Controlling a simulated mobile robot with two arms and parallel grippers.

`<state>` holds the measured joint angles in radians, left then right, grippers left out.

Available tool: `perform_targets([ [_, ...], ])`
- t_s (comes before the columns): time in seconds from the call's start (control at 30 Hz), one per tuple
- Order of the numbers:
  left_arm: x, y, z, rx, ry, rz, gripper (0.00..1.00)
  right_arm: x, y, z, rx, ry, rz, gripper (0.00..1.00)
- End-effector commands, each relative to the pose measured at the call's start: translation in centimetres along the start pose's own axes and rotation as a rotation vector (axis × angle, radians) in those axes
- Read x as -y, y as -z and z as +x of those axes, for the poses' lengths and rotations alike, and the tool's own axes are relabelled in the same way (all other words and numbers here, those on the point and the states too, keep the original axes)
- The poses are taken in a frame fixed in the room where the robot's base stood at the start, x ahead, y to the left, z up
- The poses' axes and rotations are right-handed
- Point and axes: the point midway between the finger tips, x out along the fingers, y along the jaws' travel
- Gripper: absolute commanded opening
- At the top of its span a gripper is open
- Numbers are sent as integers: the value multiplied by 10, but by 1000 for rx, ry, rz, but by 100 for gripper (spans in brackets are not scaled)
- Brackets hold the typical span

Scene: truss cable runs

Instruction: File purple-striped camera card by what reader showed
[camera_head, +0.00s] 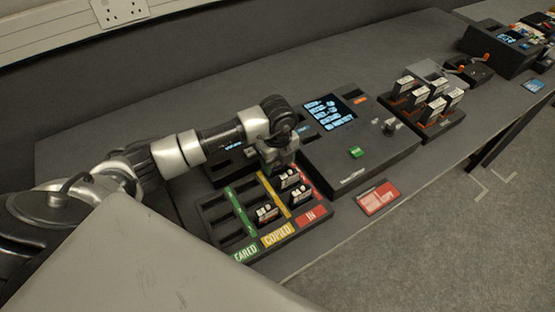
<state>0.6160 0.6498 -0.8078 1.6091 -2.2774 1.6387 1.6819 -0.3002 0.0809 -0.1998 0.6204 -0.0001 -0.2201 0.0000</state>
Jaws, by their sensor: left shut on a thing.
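My left gripper (282,160) points down over the back of the sorting tray (228,226), beside the reader. It is shut on what seems to be a camera card, mostly hidden by the fingers; no purple stripe can be made out. The tray has a green section whose label ends in "EARED", a yellow "COPIED" section and a red "IN" section. Small black-and-white cards stand in it, one in the copied section (267,213) and others towards the red side (300,195). The reader (375,150) has a lit screen (330,113), its text too small to read. My right gripper is not in view.
A rack (447,127) with several white-topped cards stands right of the reader. A red-and-white card (378,198) lies at the bench's front edge. More devices (500,50) stand far right. Bare bench (150,110) lies behind my arm.

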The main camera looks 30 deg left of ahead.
Motion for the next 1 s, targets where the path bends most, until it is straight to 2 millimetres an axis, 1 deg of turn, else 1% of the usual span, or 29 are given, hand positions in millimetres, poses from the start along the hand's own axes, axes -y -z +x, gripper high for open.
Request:
perform_targets([
  [0.43, 0, 0, 7, 0, 0, 0, 35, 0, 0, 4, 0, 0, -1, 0],
  [0.8, 0, 0, 7, 0, 0, 0, 35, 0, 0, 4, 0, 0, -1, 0],
  [0.83, 0, 0, 7, 0, 0, 0, 61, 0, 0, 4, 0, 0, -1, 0],
  [1.0, 0, 0, 7, 0, 0, 0, 87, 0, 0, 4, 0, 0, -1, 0],
])
